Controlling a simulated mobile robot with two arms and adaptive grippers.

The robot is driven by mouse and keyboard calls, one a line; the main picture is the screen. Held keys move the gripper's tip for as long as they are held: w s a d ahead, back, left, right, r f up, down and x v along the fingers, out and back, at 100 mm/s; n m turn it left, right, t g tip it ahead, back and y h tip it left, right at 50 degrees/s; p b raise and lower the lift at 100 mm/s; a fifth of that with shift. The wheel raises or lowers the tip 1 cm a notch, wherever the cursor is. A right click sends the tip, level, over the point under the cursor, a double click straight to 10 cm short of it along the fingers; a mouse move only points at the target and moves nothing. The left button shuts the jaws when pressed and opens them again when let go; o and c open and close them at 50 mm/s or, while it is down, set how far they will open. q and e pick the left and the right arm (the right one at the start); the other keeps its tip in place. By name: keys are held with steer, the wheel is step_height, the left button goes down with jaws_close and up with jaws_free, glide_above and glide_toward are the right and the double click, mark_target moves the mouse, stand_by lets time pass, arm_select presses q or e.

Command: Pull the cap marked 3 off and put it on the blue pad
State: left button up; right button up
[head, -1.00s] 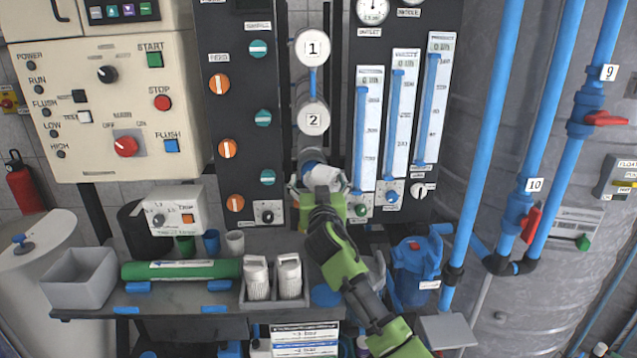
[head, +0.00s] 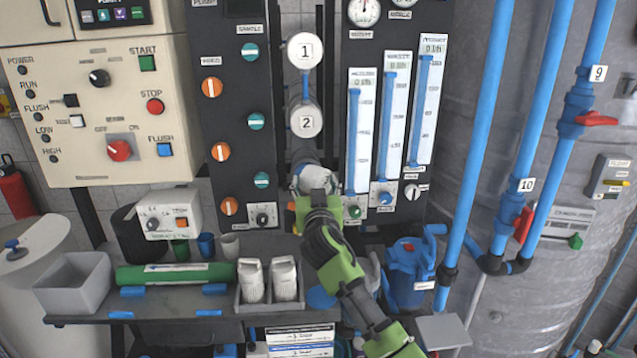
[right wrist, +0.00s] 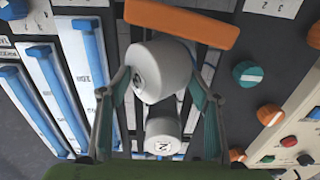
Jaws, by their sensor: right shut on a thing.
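My right gripper (head: 318,192) is shut on a white round cap (head: 314,177) at the lower end of the column of caps. The cap also shows between the two fingers in the right wrist view (right wrist: 160,70). Its number does not show. Caps marked 1 (head: 305,50) and 2 (head: 305,121) sit above it; cap 2 also shows in the right wrist view (right wrist: 163,141). I cannot tell whether the held cap is clear of its tube. The round blue pad (head: 320,297) lies on the bench below, partly hidden by my right arm. My left gripper is not in view.
Two white bottles in a grey tray (head: 240,299) stand left of the pad. A blue housing (head: 410,270) stands to its right. A green cylinder (head: 175,273) and grey bin (head: 73,284) are further left. Flow meters (head: 392,120) and knobs flank the caps.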

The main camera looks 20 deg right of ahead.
steer(key=shift+a+f+y, duration=0.4)
steer(key=shift+a+f, duration=0.15)
steer(key=shift+a, duration=0.3)
steer(key=shift+s+f, duration=0.1)
steer(key=c, duration=0.3)
steer(key=shift+s+a, duration=0.1)
steer(key=shift+s, duration=0.1)
jaws_close()
steer(key=shift+s+f, duration=0.1)
steer(key=shift+s, duration=0.15)
steer(key=shift+p+v, duration=0.5)
steer(key=shift+v, duration=0.5)
steer(key=shift+s, duration=0.1)
steer(key=shift+p+v, duration=0.3)
steer(key=shift+v, duration=0.65)
steer(key=shift+a+r+p+v, duration=0.15)
steer(key=shift+p+v, duration=0.1)
steer(key=shift+v, duration=0.95)
steer(key=shift+a+r+p+v, duration=0.1)
steer(key=shift+r+p+v, duration=0.1)
steer(key=shift+v, duration=0.95)
